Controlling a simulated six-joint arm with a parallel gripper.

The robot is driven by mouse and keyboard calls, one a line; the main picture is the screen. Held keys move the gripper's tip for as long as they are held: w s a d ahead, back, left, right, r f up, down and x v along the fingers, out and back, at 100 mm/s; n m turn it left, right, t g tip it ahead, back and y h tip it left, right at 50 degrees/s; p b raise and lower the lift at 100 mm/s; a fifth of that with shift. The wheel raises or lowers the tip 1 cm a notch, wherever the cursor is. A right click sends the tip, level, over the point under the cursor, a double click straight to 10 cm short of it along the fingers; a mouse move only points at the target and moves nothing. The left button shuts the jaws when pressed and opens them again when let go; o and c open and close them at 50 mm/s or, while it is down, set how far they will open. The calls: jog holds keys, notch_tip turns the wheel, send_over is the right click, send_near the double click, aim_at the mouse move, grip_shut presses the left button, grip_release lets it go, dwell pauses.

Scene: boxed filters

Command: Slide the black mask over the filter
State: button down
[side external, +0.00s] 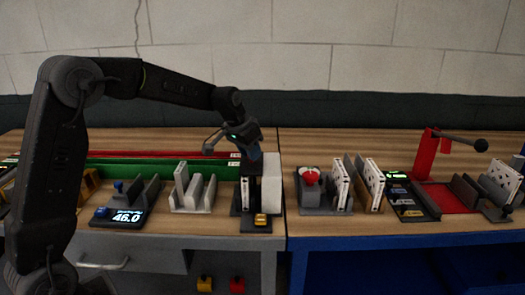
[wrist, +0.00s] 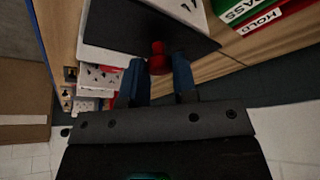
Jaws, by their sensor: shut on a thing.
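My gripper (wrist: 157,66) has blue fingers shut on a red knob (wrist: 157,48) in the wrist view. The knob appears to belong to the black mask (wrist: 135,22), a flat dark plate. A white filter (wrist: 197,12) with small dark holes shows beyond the mask, and a white edge shows on its near side. In the side view my gripper (side external: 252,155) points down at a stand in the middle of the bench. There the mask (side external: 255,178) is dark and partly hidden, between a white filter (side external: 245,194) and a tall white block (side external: 272,183). I cannot tell whether mask and filter touch.
A yellow button (side external: 262,220) is in front of the stand. A grey rack (side external: 194,190) and a display reading 46.0 (side external: 126,217) are left. A red-knobbed holder (side external: 311,178), upright filter cards (side external: 370,180) and a red lever press (side external: 425,158) are right. PASS and HOLD bins lie behind.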

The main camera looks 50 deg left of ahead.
jog(key=shift+s+a, duration=0.2)
jog(key=c, duration=1.3)
grip_release()
jog(key=o, duration=0.4)
jog(key=v, duration=1.3)
jog(key=shift+r, duration=0.4)
